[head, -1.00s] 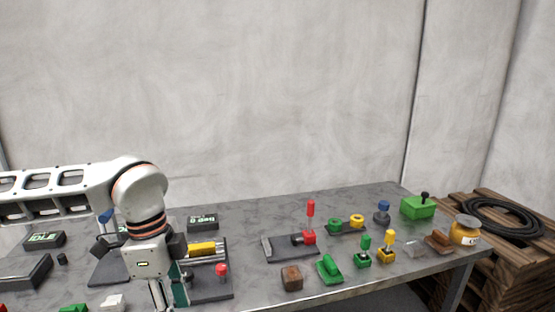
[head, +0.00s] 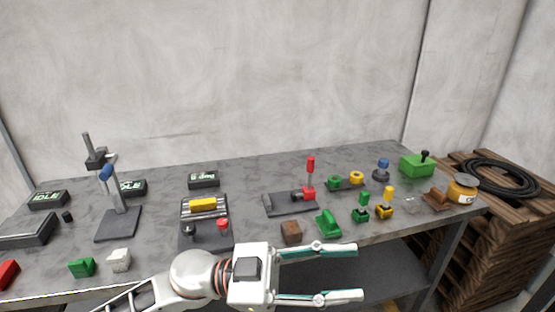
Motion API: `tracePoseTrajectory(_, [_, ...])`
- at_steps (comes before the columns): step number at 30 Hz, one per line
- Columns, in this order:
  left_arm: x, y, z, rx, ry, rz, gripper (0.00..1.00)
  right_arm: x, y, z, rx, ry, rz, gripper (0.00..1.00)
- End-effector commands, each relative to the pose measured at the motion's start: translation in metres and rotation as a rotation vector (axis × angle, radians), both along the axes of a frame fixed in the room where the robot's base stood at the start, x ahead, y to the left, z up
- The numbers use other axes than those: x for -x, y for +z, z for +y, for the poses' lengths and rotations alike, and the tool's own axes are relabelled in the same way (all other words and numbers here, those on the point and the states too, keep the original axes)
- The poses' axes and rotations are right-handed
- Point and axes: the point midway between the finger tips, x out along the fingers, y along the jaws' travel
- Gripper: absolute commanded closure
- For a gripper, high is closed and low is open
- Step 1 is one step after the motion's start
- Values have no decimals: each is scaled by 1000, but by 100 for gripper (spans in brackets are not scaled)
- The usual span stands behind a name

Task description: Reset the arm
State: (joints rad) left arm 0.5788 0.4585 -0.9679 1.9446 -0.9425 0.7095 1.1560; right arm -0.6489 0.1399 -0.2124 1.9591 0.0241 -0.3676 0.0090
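My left gripper (head: 318,272) is at the bottom middle of the head view, in front of the table's front edge. Its two fingers point right, spread wide apart with nothing between them. The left arm comes in from the lower left. My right gripper is not in view. The grey table (head: 255,178) in front of me bears several small devices. A brown block (head: 291,233) and a green piece (head: 328,223) sit near the front edge, just beyond the upper finger.
A stand (head: 118,190) with a blue knob rises at left. A device with a yellow cylinder (head: 203,205) and red button is left of centre. A red lever (head: 310,180), green box (head: 417,165) and yellow jar (head: 462,188) lie rightward. Pallets (head: 490,235) with coiled cable stand at far right.

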Motion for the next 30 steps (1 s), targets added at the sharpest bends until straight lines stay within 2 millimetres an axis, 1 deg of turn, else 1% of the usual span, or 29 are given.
tracePoseTrajectory(1, [-12, 0, 3, 62, 78, 31, 63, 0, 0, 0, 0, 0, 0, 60])
tracePoseTrajectory(4, [-42, -6, 17, 151, 256, 78, 63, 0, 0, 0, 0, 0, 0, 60])
tracePoseTrajectory(5, [-51, -10, 22, 170, 312, 95, 63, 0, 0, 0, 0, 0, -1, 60])
tracePoseTrajectory(6, [-64, -17, 31, 189, 387, 118, 63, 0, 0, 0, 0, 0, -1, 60])
tracePoseTrajectory(8, [-81, -33, 46, 202, 505, 155, 63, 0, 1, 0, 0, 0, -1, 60])
tracePoseTrajectory(9, [-92, -47, 58, 202, 584, 181, 63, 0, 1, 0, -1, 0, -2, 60])
tracePoseTrajectory(11, [-106, -71, 77, 187, 701, 223, 63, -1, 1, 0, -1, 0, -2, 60])
tracePoseTrajectory(12, [-113, -91, 90, 168, 778, 254, 63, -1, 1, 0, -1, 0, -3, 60])
tracePoseTrajectory(14, [-121, -123, 112, 127, 890, 300, 63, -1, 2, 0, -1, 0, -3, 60])
tracePoseTrajectory(15, [-123, -147, 128, 90, 961, 333, 63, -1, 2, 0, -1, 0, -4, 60])
tracePoseTrajectory(17, [-122, -182, 149, 28, 1054, 380, 63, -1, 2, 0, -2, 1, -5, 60])
tracePoseTrajectory(18, [-118, -206, 164, -20, 1111, 410, 63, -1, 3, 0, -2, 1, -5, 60])
tracePoseTrajectory(20, [-109, -241, 184, -94, 1184, 455, 63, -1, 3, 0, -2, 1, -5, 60])
tracePoseTrajectory(21, [-101, -264, 198, -147, 1227, 484, 63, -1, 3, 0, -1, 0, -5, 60])
tracePoseTrajectory(23, [-86, -297, 217, -230, 1281, 528, 63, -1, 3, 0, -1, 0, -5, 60])
tracePoseTrajectory(24, [-74, -318, 229, -285, 1312, 557, 63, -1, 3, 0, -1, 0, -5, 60])
tracePoseTrajectory(26, [-54, -347, 246, -367, 1348, 595, 63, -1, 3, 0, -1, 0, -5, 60])
tracePoseTrajectory(27, [-41, -364, 256, -417, 1366, 618, 63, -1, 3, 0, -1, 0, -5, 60])
tracePoseTrajectory(30, [-11, -397, 276, -524, 1394, 667, 63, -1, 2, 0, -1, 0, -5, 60])
